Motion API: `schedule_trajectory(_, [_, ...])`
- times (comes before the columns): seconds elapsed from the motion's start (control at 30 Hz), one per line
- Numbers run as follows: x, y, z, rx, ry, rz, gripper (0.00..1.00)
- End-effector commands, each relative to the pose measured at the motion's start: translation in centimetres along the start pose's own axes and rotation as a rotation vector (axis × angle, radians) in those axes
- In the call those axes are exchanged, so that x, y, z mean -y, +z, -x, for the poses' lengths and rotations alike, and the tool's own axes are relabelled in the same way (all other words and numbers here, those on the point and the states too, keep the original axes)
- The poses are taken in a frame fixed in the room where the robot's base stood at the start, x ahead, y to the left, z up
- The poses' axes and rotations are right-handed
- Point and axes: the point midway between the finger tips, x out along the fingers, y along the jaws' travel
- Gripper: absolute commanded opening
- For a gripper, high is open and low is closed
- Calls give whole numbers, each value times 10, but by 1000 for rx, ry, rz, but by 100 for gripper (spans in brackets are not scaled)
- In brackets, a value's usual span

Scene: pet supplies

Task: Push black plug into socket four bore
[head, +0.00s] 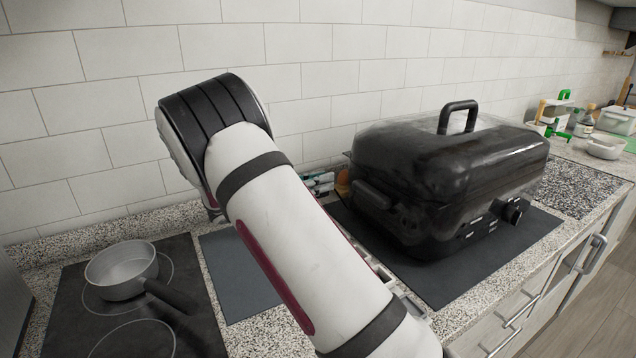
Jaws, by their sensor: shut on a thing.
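My arm crosses the middle of the head view, from the bottom edge up toward the wall, and bends at a dark joint. My gripper is not visible; the arm hides the space behind and below it. I cannot see the black plug or the socket with bore four. Part of a pale, slotted object (408,298) shows along the right side of my arm, but I cannot tell what it is.
A pan (121,268) stands on the black hob (75,313) at left. A dark mat (232,262) lies beside it. A large black roaster (445,175) fills the right. Small items (320,183) sit by the wall.

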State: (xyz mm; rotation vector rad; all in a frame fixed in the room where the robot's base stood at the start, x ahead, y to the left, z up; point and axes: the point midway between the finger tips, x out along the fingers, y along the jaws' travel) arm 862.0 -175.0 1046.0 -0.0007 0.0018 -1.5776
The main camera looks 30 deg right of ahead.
Motion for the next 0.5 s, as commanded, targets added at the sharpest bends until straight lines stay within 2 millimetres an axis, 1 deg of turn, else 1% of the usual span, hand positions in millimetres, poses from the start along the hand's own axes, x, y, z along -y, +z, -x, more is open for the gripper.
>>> schedule_trajectory(0.3, [0, 0, 3, -6, 3, 1, 0])
schedule_trajectory(0.5, [-1, -12, 3, -6, 2, 3, 0])
